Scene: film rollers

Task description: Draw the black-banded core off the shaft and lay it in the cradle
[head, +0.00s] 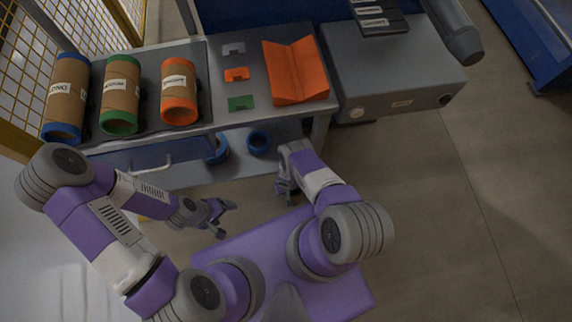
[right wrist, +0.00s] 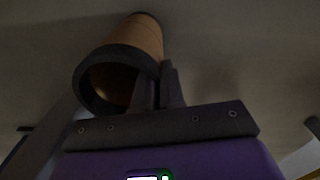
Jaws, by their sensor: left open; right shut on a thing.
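The black-banded core (right wrist: 135,50) is a brown tube with dark end bands, tilted in the right wrist view. Its near end is open and I see no shaft inside. My right gripper (right wrist: 160,85) is shut on it at the near rim. In the head view my right gripper (head: 286,190) hangs in front of the table, partly hidden by its forearm; the core does not show there. The orange V-shaped cradle (head: 295,72) lies empty on the table. My left gripper (head: 222,214) is open and empty. A thick grey cylinder (head: 452,28), possibly the shaft, juts past a grey machine.
Grey, orange (head: 236,74) and green tags lie beside the cradle. Blue rings (head: 258,142) sit on the lower shelf. The grey machine (head: 385,75) stands right; floor there is clear.

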